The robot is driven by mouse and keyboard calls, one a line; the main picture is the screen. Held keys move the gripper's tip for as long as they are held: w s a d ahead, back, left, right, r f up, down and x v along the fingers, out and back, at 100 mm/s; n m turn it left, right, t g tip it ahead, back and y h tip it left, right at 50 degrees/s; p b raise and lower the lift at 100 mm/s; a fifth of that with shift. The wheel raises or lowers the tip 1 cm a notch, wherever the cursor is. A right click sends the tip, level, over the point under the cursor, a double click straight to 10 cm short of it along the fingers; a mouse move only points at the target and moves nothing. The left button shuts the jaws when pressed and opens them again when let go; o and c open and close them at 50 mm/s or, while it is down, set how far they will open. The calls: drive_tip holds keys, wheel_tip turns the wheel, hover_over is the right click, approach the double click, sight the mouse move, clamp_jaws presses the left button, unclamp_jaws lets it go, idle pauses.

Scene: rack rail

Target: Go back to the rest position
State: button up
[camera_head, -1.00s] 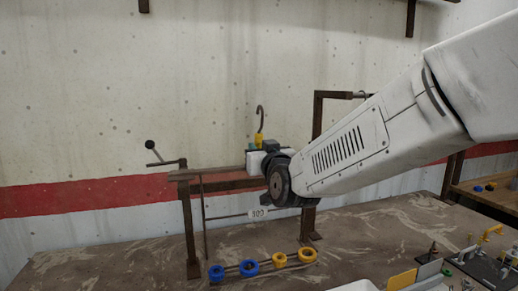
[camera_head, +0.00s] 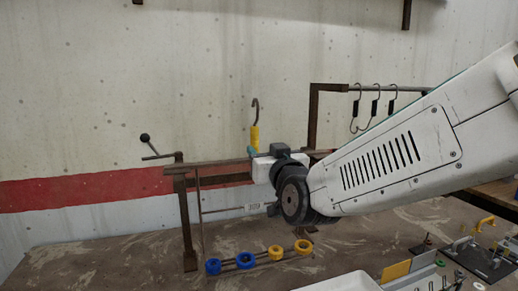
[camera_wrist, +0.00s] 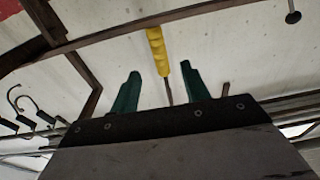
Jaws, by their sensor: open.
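My gripper (camera_wrist: 160,69) is open, with two green fingers spread apart in the wrist view. A tool with a yellow handle (camera_wrist: 157,48) and thin metal shaft appears between and beyond the fingers; I see no finger touching it. In the head view, the yellow-handled hook (camera_head: 255,137) stands upright above the rack rail (camera_head: 210,164), just above my gripper (camera_head: 252,151). My wrist hides part of the rail and the hook's lower end.
Several dark hooks (camera_head: 376,102) hang from a bar at right, close to my arm. Blue rings (camera_head: 245,260) and yellow rings (camera_head: 276,252) sit on rods low in front. A lever with a black knob (camera_head: 145,138) projects at left. Parts crowd the bench at right.

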drive_tip(key=s+d+f+g+h, duration=0.1)
drive_tip(key=s+d+f+g, duration=0.1)
drive_tip(key=s+f+g, duration=0.4)
drive_tip(key=s+d+f+g+h, duration=0.1)
drive_tip(key=s+d+f+g, duration=0.2)
drive_tip(key=f, duration=0.5)
drive_tip(key=s+d+m+g+h, duration=0.1)
drive_tip(key=s+d+g, duration=0.3)
drive_tip(key=s+d, duration=0.4)
drive_tip(key=s+d+m+g+h, duration=0.2)
drive_tip(key=s+d+g, duration=0.2)
drive_tip(key=s+d, duration=0.5)
drive_tip(key=shift+s+d+h, duration=0.25)
drive_tip(key=shift+s+h, duration=0.05)
drive_tip(key=shift+s, duration=3.05)
